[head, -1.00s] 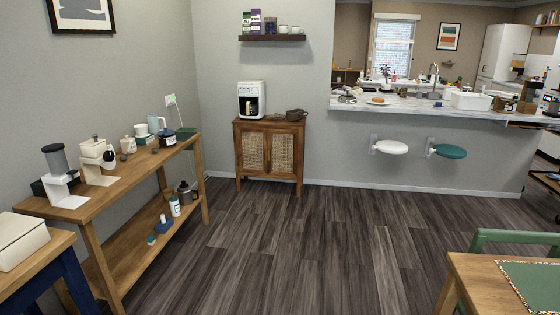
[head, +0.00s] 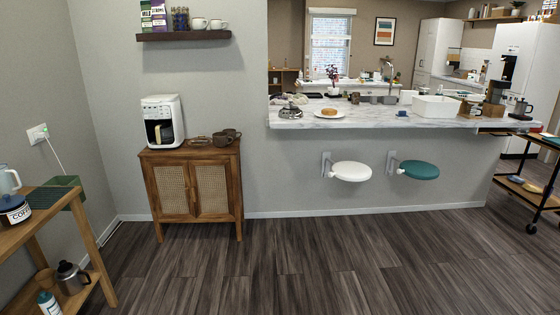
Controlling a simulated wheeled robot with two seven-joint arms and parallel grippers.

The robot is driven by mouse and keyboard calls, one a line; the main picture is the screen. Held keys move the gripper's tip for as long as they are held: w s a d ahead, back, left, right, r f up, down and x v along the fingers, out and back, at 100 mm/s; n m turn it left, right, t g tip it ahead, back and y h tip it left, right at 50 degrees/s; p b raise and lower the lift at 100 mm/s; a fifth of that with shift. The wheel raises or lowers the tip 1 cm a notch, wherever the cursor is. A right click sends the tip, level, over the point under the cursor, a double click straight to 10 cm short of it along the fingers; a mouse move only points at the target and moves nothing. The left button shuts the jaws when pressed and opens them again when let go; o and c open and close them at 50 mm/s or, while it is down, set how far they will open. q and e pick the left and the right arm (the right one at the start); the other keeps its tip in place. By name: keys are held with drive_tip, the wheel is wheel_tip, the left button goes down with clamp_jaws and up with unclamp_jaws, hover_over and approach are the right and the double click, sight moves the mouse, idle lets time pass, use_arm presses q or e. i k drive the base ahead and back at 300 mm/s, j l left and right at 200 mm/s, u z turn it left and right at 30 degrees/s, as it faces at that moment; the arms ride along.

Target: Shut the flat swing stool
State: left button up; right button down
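Two flat swing stools are mounted on the wall under the counter. The white stool (head: 351,171) has a round seat on a bracket (head: 326,165). The teal stool (head: 418,170) is to its right on a similar bracket (head: 391,163). Both seats stick out level from the wall, clear of the floor. Neither of my grippers shows in the head view.
The marble counter (head: 350,118) overhangs the stools. A cane cabinet (head: 194,186) with a coffee maker (head: 162,121) stands left of them. A wooden shelf table (head: 28,225) is at the left and a black cart (head: 537,185) at the right. The wood floor (head: 300,270) ahead is clear.

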sight(348, 170)
drive_tip(key=i+z, duration=0.15)
drive_tip(key=i, duration=0.6)
drive_tip(key=i+j+z, duration=0.15)
drive_tip(key=i, duration=0.65)
drive_tip(key=i+j+z, duration=0.15)
drive_tip(key=i, duration=0.6)
